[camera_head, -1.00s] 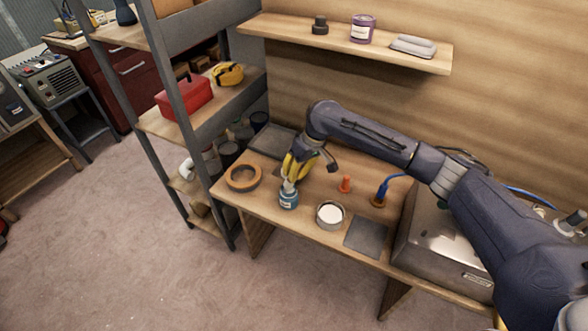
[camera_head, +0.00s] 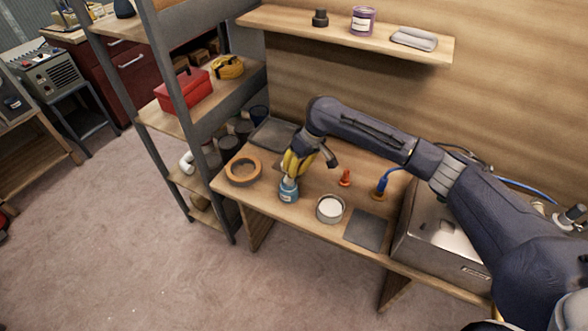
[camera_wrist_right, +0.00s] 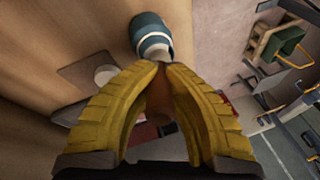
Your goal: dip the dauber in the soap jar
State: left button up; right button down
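The soap jar (camera_head: 288,192) is a small blue jar with a pale label, upright near the front edge of the workbench. It also shows in the right wrist view (camera_wrist_right: 149,29), just beyond the fingertips. My right gripper (camera_head: 290,176) points down right over the jar mouth. In the wrist view its yellow fingers (camera_wrist_right: 166,66) come together at the tips. They seem shut on the dauber, which is almost wholly hidden between the fingers and the jar. How deep its end sits in the jar cannot be seen. My left gripper is not in view.
An open tin with white contents (camera_head: 330,209) stands right of the jar. An orange peg (camera_head: 345,178), a blue-handled tool (camera_head: 383,186), a dark mat (camera_head: 368,230) and a metal box (camera_head: 445,240) are further right. A shelf rack (camera_head: 205,128) stands left.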

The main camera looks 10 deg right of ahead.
jog(key=shift+f, duration=0.7)
dwell(1.1)
jog(key=shift+r, duration=3.55)
